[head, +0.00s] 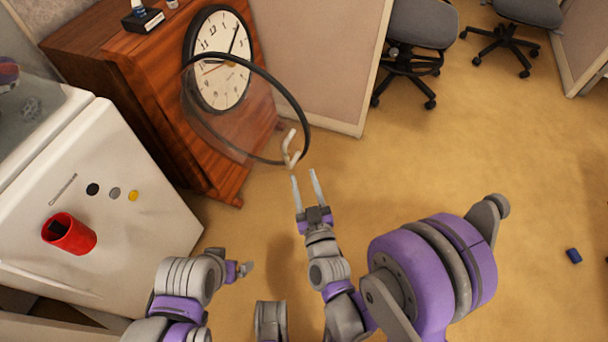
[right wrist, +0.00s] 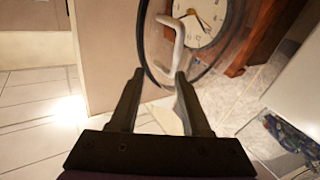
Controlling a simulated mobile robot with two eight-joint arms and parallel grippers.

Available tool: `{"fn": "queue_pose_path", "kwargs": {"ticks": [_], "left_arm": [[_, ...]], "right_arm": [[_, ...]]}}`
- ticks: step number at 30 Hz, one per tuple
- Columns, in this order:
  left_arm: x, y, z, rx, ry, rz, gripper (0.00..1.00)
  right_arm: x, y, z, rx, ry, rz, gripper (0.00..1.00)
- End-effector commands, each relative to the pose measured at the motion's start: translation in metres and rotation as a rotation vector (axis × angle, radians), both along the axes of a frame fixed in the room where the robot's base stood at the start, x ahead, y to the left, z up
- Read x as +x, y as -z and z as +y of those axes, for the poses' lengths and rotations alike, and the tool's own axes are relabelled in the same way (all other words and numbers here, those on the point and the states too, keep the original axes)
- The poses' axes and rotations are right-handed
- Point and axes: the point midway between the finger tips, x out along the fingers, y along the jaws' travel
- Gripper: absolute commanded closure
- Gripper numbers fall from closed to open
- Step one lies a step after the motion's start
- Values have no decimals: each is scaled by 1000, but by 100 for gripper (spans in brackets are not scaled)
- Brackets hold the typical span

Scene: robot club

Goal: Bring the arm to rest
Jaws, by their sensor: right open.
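My right gripper (head: 304,176) is open and empty, with two long thin fingers spread apart; it also shows in the right wrist view (right wrist: 160,73). Its tips are close to a white handle (head: 291,150) on the black rim of a round clear cover (head: 240,120). In the right wrist view the handle (right wrist: 178,42) runs down close to the right finger; I cannot tell whether they touch. My left gripper (head: 246,268) is low at the left of centre, seen small and from the side, so its opening is unclear.
The cover stands out in front of a round clock (head: 228,45) by a wooden cabinet (head: 140,70). A white appliance (head: 140,150) with a red cup (head: 70,235) is at left. A partition (head: 320,60) and office chairs (head: 420,25) are behind. The floor at right is mostly clear.

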Motion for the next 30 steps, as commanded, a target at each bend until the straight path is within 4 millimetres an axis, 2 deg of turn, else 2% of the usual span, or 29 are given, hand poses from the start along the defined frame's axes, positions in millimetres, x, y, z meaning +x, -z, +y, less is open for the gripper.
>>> {"fn": "queue_pose_path", "kwargs": {"ticks": [11, 14, 19, 23, 25, 30], "left_arm": [[0, 0, 0, 0, 0, 0, 0], [0, 0, 0, 0, 0, 0, 0], [0, 0, 0, 0, 0, 0, 0], [0, 0, 0, 0, 0, 0, 0], [0, 0, 0, 0, 0, 0, 0], [0, 0, 0, 0, 0, 0, 0]], "right_arm": [[2, -1, -3, -7, -8, 30, 53], [5, -2, -11, -22, -22, 104, 53], [0, 2, -38, -55, -39, 323, 53], [-19, 7, -67, -73, -21, 510, 53], [-34, 11, -85, -81, 1, 614, 53], [-85, 18, -128, -88, 84, 862, 53]]}}
